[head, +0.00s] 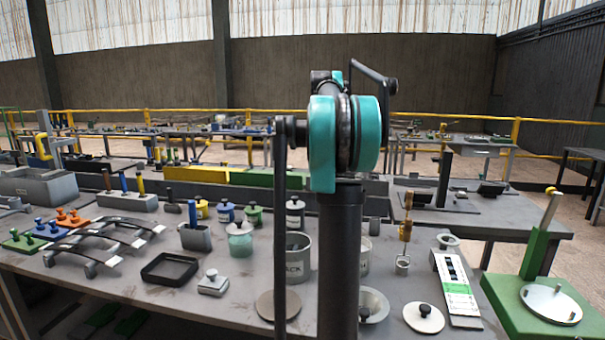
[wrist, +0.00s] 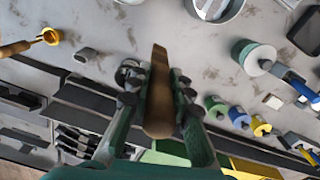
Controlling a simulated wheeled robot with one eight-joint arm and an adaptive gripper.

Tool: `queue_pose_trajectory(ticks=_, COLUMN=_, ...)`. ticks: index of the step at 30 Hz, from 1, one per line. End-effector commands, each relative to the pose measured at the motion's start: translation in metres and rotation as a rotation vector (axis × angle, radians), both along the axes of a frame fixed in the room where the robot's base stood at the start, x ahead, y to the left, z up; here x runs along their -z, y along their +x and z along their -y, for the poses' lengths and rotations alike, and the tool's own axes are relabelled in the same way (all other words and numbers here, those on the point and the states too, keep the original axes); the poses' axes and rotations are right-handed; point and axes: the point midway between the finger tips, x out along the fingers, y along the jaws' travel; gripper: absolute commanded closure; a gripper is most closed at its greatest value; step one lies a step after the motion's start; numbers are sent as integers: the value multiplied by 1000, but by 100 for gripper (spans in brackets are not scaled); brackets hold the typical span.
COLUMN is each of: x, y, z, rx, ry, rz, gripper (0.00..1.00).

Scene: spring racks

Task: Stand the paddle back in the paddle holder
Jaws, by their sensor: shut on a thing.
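In the wrist view my gripper (wrist: 160,100) is shut on a long, narrow brown wooden piece, which I take for the paddle (wrist: 158,75). It sits between the two green fingers and points toward the camera. In the head view my own arm hides the gripper and the paddle. A small grey block (wrist: 86,55), possibly the paddle holder, lies to the left of the gripper in the wrist view. It seems to be the small grey block (head: 374,226) right of my arm in the head view. The paddle is apart from it.
A brass ladle (wrist: 50,37) with a wooden handle is near the block; it stands upright in the head view (head: 405,230). Several lidded jars (head: 253,215) and a dark can (head: 295,213) stand left of my arm. An open grey can (head: 297,262) stands nearer.

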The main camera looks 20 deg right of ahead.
Motion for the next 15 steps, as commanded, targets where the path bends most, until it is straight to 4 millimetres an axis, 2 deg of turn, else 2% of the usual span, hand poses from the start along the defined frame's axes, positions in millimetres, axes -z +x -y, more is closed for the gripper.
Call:
queue_pose_trajectory(ticks=1, x=2, y=7, z=23, rx=7, ry=0, rz=0, gripper=100)
queue_pose_trajectory(ticks=9, x=20, y=26, z=140, rx=7, ry=0, rz=0, gripper=100)
queue_pose_trajectory(ticks=15, x=35, y=24, z=208, rx=4, ry=0, rz=0, gripper=100)
